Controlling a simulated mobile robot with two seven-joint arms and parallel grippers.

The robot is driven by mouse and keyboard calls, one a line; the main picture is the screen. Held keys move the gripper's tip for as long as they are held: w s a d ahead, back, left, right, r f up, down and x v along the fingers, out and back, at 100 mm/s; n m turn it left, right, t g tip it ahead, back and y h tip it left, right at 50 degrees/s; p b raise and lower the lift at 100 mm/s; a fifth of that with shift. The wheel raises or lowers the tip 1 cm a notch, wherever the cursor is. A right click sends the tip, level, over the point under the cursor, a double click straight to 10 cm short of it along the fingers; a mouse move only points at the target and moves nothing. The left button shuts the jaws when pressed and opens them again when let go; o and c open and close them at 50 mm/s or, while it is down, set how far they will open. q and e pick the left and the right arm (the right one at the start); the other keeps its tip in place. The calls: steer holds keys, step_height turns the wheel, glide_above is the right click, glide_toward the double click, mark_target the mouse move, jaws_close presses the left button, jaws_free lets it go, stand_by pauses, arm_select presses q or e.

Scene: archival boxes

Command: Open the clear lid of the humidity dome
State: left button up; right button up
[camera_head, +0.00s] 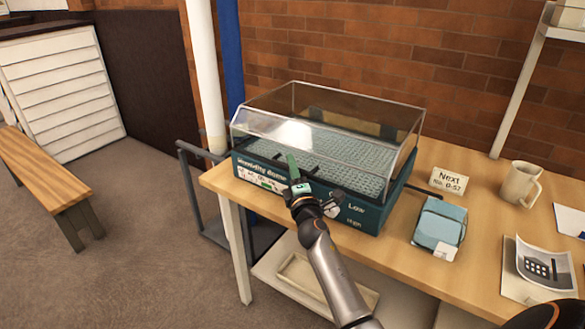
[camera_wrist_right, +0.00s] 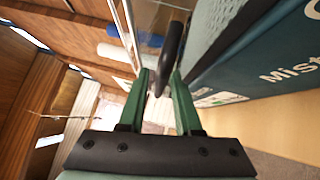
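The humidity dome has a teal base (camera_head: 370,214) with printed labels and stands on the wooden table. Its clear lid (camera_head: 350,112) is down over the base. My right gripper (camera_head: 293,165) is at the front of the dome, near the lid's front lower edge. In the right wrist view, the green fingers (camera_wrist_right: 161,85) are apart, with a black handle bar (camera_wrist_right: 172,45) between them. I see a gap beside the bar, and no firm grip on it. The teal wall with lettering (camera_wrist_right: 270,55) is to the right. My left gripper is not in view.
On the table (camera_head: 395,262), right of the dome, are a small sign (camera_head: 449,180), a blue box (camera_head: 439,228), a mug (camera_head: 521,184) and a printed card (camera_head: 541,268). A white post (camera_head: 205,75) and brick wall stand behind. A bench (camera_head: 45,172) is at left.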

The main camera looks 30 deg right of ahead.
jaws_close()
stand_by(1.1)
